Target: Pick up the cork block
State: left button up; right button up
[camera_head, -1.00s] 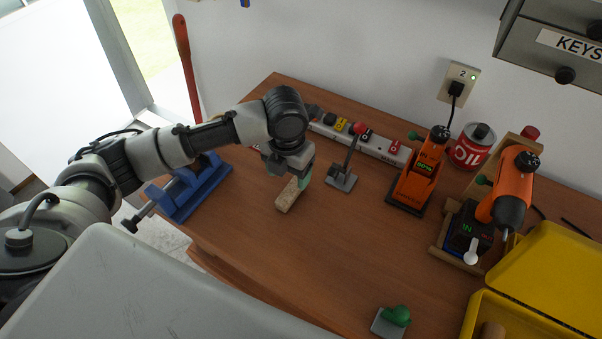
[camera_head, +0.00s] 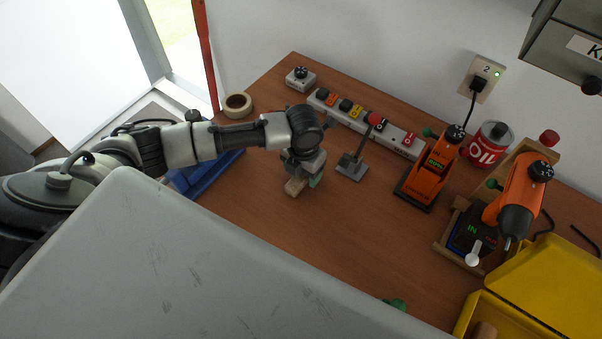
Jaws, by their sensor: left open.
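The cork block (camera_head: 294,187) is a small light-brown piece on the wooden workbench (camera_head: 340,235). Only its near end shows in the head view; the rest is hidden under my gripper. My left gripper (camera_head: 305,179) points down right over the block. The other finger is hidden, and I cannot tell whether the fingers touch the block. My right gripper is not in view.
A grey lever stand (camera_head: 351,167) stands close to the right of the gripper. Behind are a power strip (camera_head: 365,124) and a tape roll (camera_head: 237,105). A blue vise (camera_head: 205,174) is to the left, an orange charger (camera_head: 430,178) and yellow case (camera_head: 545,275) to the right. The bench's middle is clear.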

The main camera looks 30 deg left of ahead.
pick_arm(q)
jog(key=shift+f, duration=0.6)
jog(key=c, duration=1)
jog(key=shift+r, duration=0.15)
